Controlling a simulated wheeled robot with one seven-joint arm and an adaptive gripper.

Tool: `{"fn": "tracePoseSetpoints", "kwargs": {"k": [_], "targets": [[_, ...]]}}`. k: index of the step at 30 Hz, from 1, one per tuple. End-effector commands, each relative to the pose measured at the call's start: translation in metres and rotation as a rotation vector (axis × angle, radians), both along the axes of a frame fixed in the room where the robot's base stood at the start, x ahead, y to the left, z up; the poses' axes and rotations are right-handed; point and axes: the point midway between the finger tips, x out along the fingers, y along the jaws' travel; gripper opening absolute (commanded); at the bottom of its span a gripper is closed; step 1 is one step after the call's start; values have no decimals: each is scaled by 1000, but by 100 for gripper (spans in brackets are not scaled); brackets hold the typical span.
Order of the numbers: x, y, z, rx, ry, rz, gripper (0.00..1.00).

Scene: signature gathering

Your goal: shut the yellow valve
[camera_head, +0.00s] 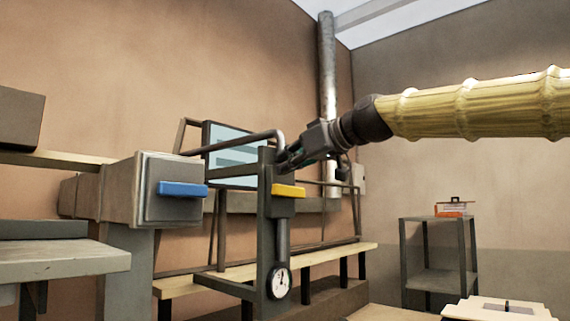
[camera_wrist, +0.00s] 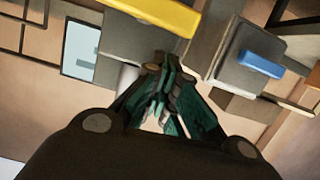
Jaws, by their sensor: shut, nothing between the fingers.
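The yellow valve handle (camera_head: 288,190) is a short horizontal bar on the front of a grey upright post (camera_head: 268,235) in the head view. In the wrist view the yellow handle (camera_wrist: 160,14) crosses the top edge, partly cut off. My gripper (camera_head: 284,165) is shut and empty, just above the yellow handle in the head view. In the wrist view my gripper's fingertips (camera_wrist: 156,72) are together below the handle with a visible gap. I cannot tell how far apart they are in depth.
A blue handle (camera_head: 183,189) sits on a grey box (camera_head: 140,190) to the left. A round gauge (camera_head: 279,281) hangs below the yellow handle. A curved pipe (camera_head: 240,141) runs close to my gripper. A bench (camera_head: 340,255) stands behind. A shelf (camera_head: 438,266) stands at right.

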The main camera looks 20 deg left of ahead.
Motion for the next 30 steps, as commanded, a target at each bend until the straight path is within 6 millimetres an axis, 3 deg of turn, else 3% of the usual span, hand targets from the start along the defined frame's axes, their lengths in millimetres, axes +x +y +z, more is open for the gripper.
{"fn": "tracePoseSetpoints", "kwargs": {"k": [8,24,30], "targets": [[2,-5,25,0,0,-5,0],[-22,-78,38,2,-1,-5,0],[-26,-94,43,1,0,-5,0]]}}
